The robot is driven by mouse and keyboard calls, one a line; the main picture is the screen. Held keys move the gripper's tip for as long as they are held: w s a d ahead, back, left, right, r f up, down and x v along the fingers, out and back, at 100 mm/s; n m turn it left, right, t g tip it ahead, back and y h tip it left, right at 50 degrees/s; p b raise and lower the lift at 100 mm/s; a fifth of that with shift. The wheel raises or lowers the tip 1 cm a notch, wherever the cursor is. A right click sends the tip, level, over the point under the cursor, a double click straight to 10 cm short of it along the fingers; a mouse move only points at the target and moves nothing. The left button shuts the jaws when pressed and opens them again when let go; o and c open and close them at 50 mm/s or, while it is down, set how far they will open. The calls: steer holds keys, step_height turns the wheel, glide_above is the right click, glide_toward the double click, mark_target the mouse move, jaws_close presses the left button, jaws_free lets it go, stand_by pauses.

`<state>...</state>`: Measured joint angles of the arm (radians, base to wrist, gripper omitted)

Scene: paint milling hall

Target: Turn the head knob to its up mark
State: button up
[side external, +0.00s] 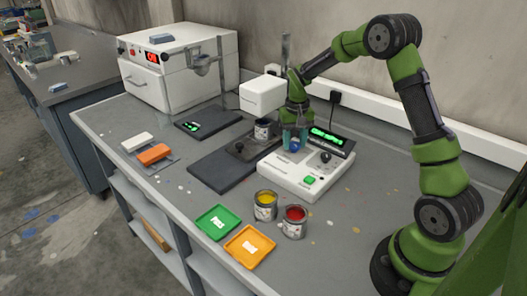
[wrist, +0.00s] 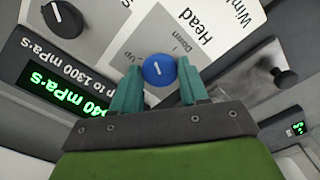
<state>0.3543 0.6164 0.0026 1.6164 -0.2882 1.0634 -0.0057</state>
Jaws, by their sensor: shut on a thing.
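The head knob (wrist: 159,70) is blue with a short white pointer line, and sits on a grey panel printed "Head", "Up" and "Down". In the wrist view, "Up" is printed to the knob's upper left and "Down" to its upper right. The line runs roughly up and down the picture, between the two words; its exact setting is hard to tell. My gripper (wrist: 159,88) has its teal fingers on either side of the knob, shut on it. In the side view, my gripper (side external: 294,139) reaches down over the white control box (side external: 290,183).
The box also carries a black knob (side external: 325,157), a green button (side external: 309,180) and a lit green display (side external: 327,136). A white stand head (side external: 263,95) and a can (side external: 262,130) are close by. Open yellow (side external: 265,205) and red (side external: 294,221) paint cans stand in front.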

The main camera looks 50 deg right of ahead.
mark_target(294, 144)
steer(key=n, duration=0.6)
steer(key=shift+r, duration=0.1)
steer(key=n, duration=0.5)
steer(key=shift+n, duration=0.4)
steer(key=o, duration=1)
steer(key=shift+o, duration=0.2)
step_height(294, 144, up, 17)
